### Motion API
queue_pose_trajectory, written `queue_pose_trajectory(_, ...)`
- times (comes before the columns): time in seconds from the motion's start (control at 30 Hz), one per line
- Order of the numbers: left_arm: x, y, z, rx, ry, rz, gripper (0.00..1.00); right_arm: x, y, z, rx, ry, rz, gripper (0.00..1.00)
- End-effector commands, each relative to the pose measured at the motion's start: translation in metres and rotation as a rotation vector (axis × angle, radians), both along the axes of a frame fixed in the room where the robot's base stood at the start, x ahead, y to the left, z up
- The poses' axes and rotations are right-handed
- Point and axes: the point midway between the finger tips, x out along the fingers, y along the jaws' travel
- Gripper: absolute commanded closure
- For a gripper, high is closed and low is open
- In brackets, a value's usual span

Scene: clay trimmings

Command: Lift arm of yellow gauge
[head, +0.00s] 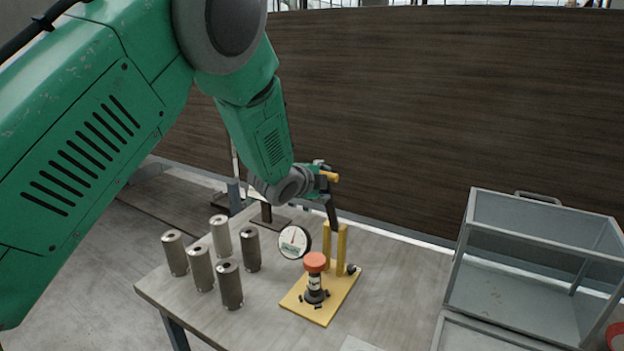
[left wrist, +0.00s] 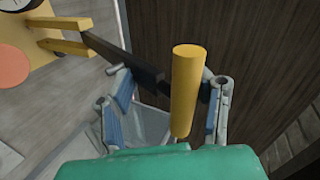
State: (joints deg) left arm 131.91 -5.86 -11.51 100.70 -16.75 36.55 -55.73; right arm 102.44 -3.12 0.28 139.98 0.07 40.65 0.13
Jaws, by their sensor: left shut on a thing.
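The yellow gauge stands on the table, with its yellow base plate (head: 318,307), two yellow posts (head: 341,250), a round white dial (head: 294,241) and an orange-capped part (head: 315,262). Its dark arm (head: 331,213) stands up steeply from the posts. In the left wrist view the dark arm (left wrist: 125,62) runs to a yellow handle (left wrist: 186,92). My left gripper (head: 325,173) is shut on this handle above the posts; its fingers (left wrist: 170,95) sit on both sides of it. The gripper partly hides the handle in the head view. My right gripper is not in view.
Several grey metal cylinders (head: 229,285) stand on the table (head: 255,320) left of the gauge. A grey metal bin (head: 520,290) is at the right. A dark stand (head: 266,213) is behind the cylinders. A dark wood-grain panel (head: 430,110) rises behind.

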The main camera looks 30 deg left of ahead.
Motion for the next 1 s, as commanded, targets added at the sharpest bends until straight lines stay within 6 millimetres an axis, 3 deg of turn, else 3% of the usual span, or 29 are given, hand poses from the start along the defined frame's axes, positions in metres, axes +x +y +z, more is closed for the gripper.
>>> queue_pose_trajectory(0.3, -0.066, 0.003, 0.036, 0.001, -0.018, 0.0, 0.69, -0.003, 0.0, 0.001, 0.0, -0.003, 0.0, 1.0)
queue_pose_trajectory(0.43, -0.084, 0.005, 0.044, 0.0, -0.019, 0.002, 0.69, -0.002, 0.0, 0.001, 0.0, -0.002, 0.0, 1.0)
queue_pose_trajectory(0.63, -0.096, 0.006, 0.049, 0.0, -0.018, 0.001, 0.69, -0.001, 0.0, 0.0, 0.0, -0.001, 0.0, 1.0)
queue_pose_trajectory(1.0, -0.099, 0.006, 0.05, 0.0, -0.02, 0.002, 0.69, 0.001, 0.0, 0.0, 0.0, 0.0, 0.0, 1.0)
